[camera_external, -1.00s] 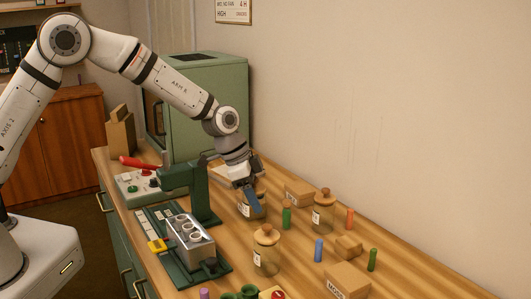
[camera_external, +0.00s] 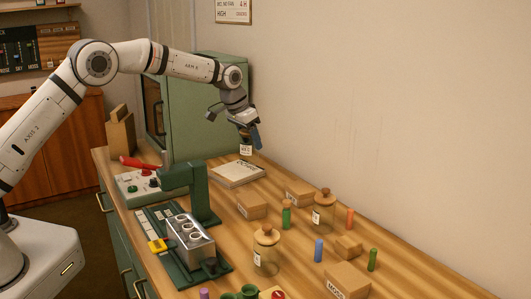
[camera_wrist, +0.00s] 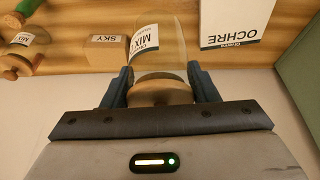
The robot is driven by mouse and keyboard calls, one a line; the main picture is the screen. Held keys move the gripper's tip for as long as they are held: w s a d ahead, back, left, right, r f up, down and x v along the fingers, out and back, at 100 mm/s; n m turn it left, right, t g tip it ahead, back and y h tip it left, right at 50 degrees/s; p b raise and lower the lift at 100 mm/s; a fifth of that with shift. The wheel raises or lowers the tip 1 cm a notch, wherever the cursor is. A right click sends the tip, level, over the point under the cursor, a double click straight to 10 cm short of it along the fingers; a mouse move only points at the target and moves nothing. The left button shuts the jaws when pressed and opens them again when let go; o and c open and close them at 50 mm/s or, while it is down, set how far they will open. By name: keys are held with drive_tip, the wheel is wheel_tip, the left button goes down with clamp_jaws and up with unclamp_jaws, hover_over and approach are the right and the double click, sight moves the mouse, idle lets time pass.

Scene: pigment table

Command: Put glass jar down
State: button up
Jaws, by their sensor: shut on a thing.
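My gripper (camera_external: 245,134) is shut on a glass jar (camera_external: 246,151) with a white label and a wooden lid. It holds the jar by the lid end, raised above the far part of the table. In the wrist view the two dark fingers of my gripper (camera_wrist: 161,88) press on the wooden lid from both sides. The clear jar body (camera_wrist: 165,45), labelled MIX, points away from my gripper.
A pale OCHRE slab (camera_external: 237,174) lies on the wooden table below the jar. Small boxes (camera_external: 252,206), coloured sticks and two other lidded jars (camera_external: 266,252) (camera_external: 323,213) stand nearer. A green press (camera_external: 190,181) stands left; a green cabinet (camera_external: 210,105) stands behind.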

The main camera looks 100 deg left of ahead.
drive_tip(key=s+a+n+g+y, duration=0.15)
drive_tip(key=s+a+n, duration=0.45)
drive_tip(key=s+a, duration=0.6)
drive_tip(key=p, duration=0.1)
hover_over(227, 167)
wheel_tip(227, 167, down, 3)
drive_tip(key=shift+g, duration=0.35)
drive_tip(key=shift+d+f+p, duration=0.15)
drive_tip(key=shift+f+p, duration=0.5)
drive_tip(key=shift+f, duration=2.35)
drive_tip(key=shift+f, duration=0.2)
drive_tip(key=o, duration=1.1)
drive_tip(key=shift+r, duration=0.15)
